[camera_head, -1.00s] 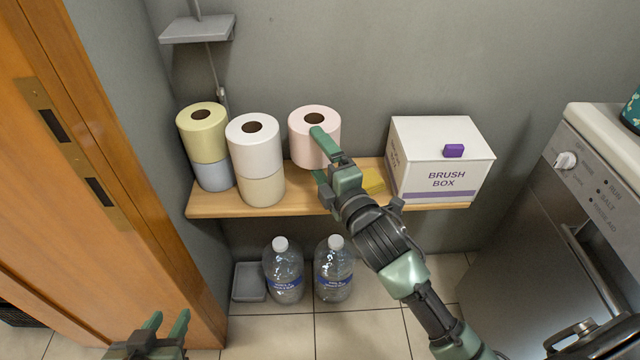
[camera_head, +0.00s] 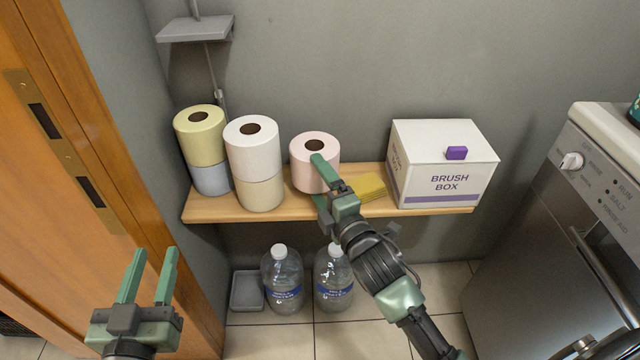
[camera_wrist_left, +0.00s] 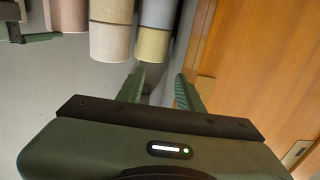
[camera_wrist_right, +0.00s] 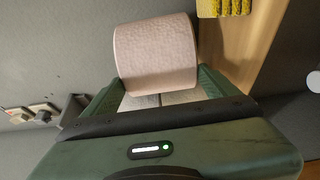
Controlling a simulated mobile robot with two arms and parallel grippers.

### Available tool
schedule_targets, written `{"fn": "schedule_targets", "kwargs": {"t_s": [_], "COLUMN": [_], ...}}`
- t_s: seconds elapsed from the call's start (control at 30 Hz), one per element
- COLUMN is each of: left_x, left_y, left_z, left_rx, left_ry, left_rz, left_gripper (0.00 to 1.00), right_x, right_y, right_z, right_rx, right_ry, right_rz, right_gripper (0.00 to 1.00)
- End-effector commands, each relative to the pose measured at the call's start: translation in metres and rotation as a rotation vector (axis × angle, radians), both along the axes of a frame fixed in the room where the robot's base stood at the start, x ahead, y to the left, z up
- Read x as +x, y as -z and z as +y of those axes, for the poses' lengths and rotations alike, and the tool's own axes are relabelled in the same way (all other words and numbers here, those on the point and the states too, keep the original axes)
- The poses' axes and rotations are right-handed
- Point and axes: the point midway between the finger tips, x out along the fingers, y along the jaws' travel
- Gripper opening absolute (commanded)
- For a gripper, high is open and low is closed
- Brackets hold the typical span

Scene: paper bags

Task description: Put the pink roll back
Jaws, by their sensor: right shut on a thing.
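The pink roll (camera_head: 314,170) is upright at the middle of the wooden shelf (camera_head: 290,206), right of the white roll (camera_head: 252,160). It also shows between the fingers in the right wrist view (camera_wrist_right: 155,55). My right gripper (camera_head: 318,180) is shut on the pink roll from the front right. The roll's base is at or just above the board; I cannot tell whether it touches. My left gripper (camera_head: 153,262) is open and empty, low at the left, away from the shelf.
The white roll stands on a cream roll (camera_head: 262,193); a yellow roll (camera_head: 200,145) stands on a blue one (camera_head: 211,180). A yellow sponge (camera_head: 370,187) and the brush box (camera_head: 444,170) sit to the right. Two bottles (camera_head: 283,280) (camera_head: 333,290) stand below the shelf.

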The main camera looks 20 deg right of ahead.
Motion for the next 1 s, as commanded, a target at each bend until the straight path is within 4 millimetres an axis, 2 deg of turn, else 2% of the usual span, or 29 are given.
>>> {"fn": "schedule_targets", "kwargs": {"t_s": [0.43, 0.47, 0.5, 0.8, 0.87, 1.0], "left_x": [0.0, 0.0, 0.0, 0.0, 0.0, -0.003], "left_y": [-0.008, -0.01, -0.01, -0.009, -0.002, 0.021], "left_z": [-0.001, -0.001, -0.001, -0.001, 0.0, 0.004], "left_rx": [-0.01, -0.011, -0.011, -0.01, -0.001, 0.028], "left_ry": [0.002, 0.002, 0.002, 0.002, 0.0, -0.007], "left_rz": [-0.041, -0.047, -0.048, -0.039, -0.002, 0.115], "left_gripper": [0.36, 0.36, 0.36, 0.36, 0.36, 0.36], "right_x": [0.0, 0.0, 0.0, 0.0, 0.0, -0.025], "right_y": [0.006, 0.006, 0.006, 0.003, -0.002, -0.001], "right_z": [0.0, 0.0, 0.0, 0.0, 0.0, -0.002], "right_rx": [0.001, 0.001, 0.001, 0.001, 0.0, 0.001], "right_ry": [-0.001, -0.001, -0.001, 0.0, 0.0, -0.001], "right_rz": [-0.001, 0.0, 0.0, -0.001, -0.002, 0.004], "right_gripper": [0.38, 0.94, 1.0, 1.0, 1.0, 1.0]}}
